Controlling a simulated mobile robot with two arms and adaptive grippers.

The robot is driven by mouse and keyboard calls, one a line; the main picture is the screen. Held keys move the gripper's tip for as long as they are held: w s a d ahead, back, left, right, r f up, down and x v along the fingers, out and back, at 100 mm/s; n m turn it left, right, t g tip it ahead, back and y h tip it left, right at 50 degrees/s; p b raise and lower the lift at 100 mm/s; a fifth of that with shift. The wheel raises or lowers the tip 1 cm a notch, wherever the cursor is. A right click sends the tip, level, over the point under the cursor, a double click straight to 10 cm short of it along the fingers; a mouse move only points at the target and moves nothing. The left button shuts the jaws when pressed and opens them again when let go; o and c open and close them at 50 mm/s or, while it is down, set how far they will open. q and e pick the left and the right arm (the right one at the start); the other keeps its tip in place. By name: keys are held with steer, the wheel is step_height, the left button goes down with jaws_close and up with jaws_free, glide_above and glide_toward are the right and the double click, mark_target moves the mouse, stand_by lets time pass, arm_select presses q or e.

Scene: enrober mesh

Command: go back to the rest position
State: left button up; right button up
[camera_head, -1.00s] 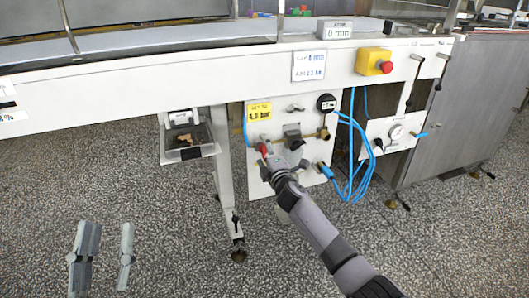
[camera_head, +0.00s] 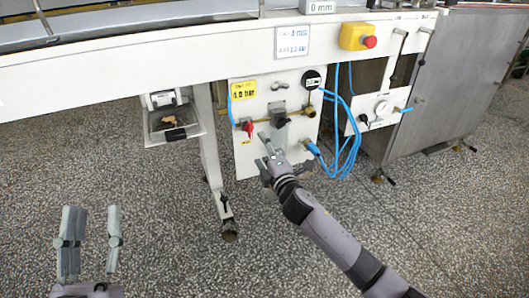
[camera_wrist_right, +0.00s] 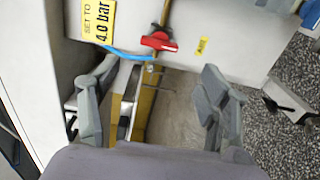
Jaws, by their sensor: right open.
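My right gripper (camera_head: 268,158) is in front of the white valve panel (camera_head: 247,160), below its fittings. In the right wrist view, the fingers of my right gripper (camera_wrist_right: 150,100) are spread apart with nothing held between them. A red valve handle (camera_wrist_right: 160,42) lies beyond the fingertips, apart from them. In the head view the red handle (camera_head: 249,128) is just left of and above the gripper. My left gripper (camera_head: 90,238) is at the lower left over the floor, its two fingers apart and empty.
A yellow box with a red button (camera_head: 358,37) is on the white machine beam (camera_head: 130,62). Blue hoses (camera_head: 343,130) hang right of the panel. A small tray (camera_head: 172,133) hangs to the left beside a machine leg (camera_head: 214,170). The speckled floor (camera_head: 150,210) in front is clear.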

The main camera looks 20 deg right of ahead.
steer(key=shift+s, duration=0.4)
